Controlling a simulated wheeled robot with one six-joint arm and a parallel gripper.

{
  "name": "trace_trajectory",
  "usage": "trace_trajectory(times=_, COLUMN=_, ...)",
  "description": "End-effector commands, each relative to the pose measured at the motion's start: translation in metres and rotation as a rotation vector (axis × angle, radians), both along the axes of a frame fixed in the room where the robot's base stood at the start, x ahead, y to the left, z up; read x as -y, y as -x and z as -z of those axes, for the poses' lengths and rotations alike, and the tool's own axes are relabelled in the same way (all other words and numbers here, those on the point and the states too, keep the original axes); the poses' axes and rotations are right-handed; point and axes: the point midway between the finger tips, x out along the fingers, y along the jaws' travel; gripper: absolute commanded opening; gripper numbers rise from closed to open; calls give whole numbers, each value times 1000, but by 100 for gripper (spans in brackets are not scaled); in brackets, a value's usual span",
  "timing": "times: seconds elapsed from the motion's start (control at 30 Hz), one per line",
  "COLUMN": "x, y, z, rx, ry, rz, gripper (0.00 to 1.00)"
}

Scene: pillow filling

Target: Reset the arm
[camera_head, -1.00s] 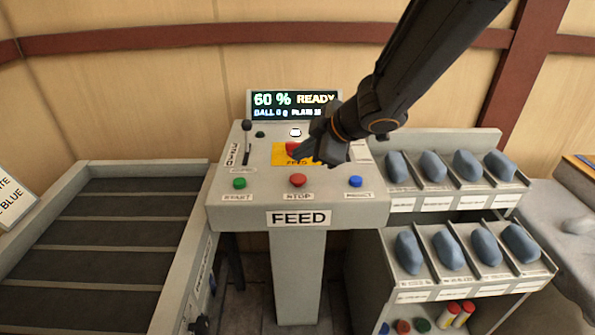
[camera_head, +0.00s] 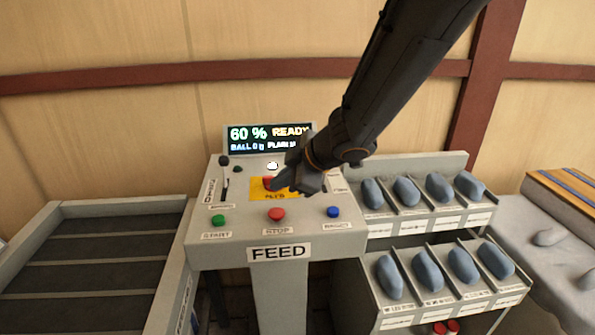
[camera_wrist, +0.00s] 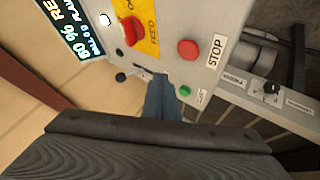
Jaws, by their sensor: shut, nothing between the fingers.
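My gripper (camera_head: 283,182) is shut and empty, above the grey feed panel (camera_head: 203,252). In the head view it overlaps the yellow feed plate (camera_head: 258,187) and partly hides the red switch on it. In the wrist view the closed fingers (camera_wrist: 160,82) point at the panel, to one side of the uncovered red feed switch (camera_wrist: 132,31). I cannot tell how high above the panel the fingertips are. My dark arm comes down from the upper right. The display (camera_head: 268,138) reads 60 % READY.
A green button (camera_head: 219,220), red stop button (camera_head: 276,214) and blue button (camera_head: 333,211) line the panel's front. A black-knobbed lever (camera_head: 224,161) stands at its left. A rack (camera_head: 372,250) of blue-grey pillows stands right, a dark-slatted bed (camera_head: 85,248) left.

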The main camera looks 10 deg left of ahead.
Motion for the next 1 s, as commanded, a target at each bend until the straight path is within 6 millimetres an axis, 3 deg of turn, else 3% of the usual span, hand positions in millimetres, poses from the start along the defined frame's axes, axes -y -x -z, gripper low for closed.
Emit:
trace_trajectory(times=0.07, x=12, y=-6, z=2, rx=-4, ry=0, rz=53, gripper=0)
trace_trajectory(times=0.17, x=49, y=-19, z=10, rx=-26, ry=4, rz=208, gripper=0)
trace_trajectory(times=0.33, x=156, y=-24, z=38, rx=-135, ry=19, rz=639, gripper=0)
trace_trajectory(times=0.43, x=218, y=-3, z=61, rx=-241, ry=29, rz=897, gripper=0)
trace_trajectory(times=0.5, x=253, y=22, z=77, rx=-332, ry=31, rz=1067, gripper=0)
trace_trajectory(times=0.6, x=289, y=64, z=98, rx=-476, ry=25, rz=1282, gripper=0)
trace_trajectory(times=0.7, x=307, y=103, z=113, rx=-613, ry=10, rz=1443, gripper=0)
trace_trajectory(times=0.8, x=312, y=132, z=122, rx=-719, ry=-9, rz=1549, gripper=0)
trace_trajectory(times=1.0, x=311, y=153, z=127, rx=-804, ry=-27, rz=1619, gripper=0)
